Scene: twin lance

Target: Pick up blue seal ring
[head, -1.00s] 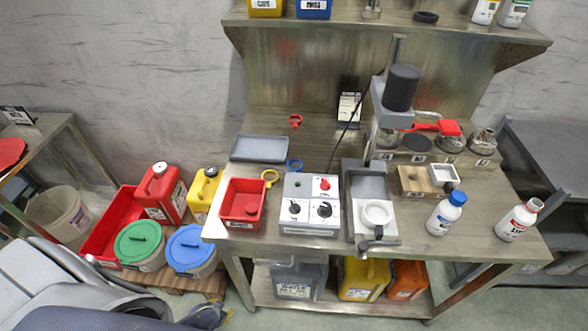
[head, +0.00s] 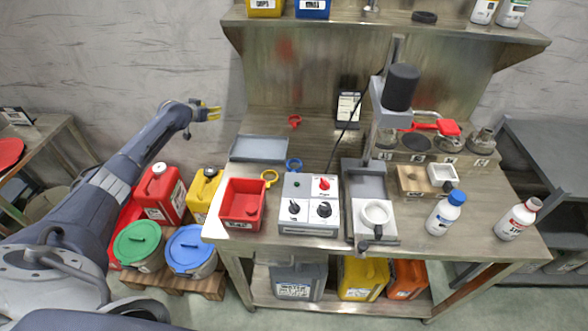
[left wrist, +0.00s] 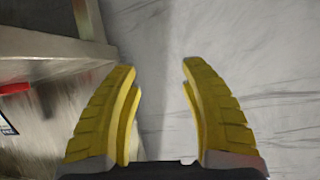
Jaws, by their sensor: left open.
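The blue seal ring (head: 294,164) lies on the workbench, between the grey tray and the control box in the head view. A yellow ring (head: 269,177) lies to its left, and a red ring (head: 295,121) lies farther back. My left gripper (head: 214,113) is raised to the left of the bench, in front of the wall, well apart from the blue ring. In the left wrist view its yellow fingers (left wrist: 160,85) are spread apart with nothing between them. The blue ring does not show there. My right gripper is in neither view.
A grey tray (head: 259,149), a red bin (head: 242,203) and a control box (head: 309,205) with knobs surround the rings. A press (head: 398,90) with a dark cylinder stands to the right. A cable hangs behind the control box. Bare bench top lies around the red ring.

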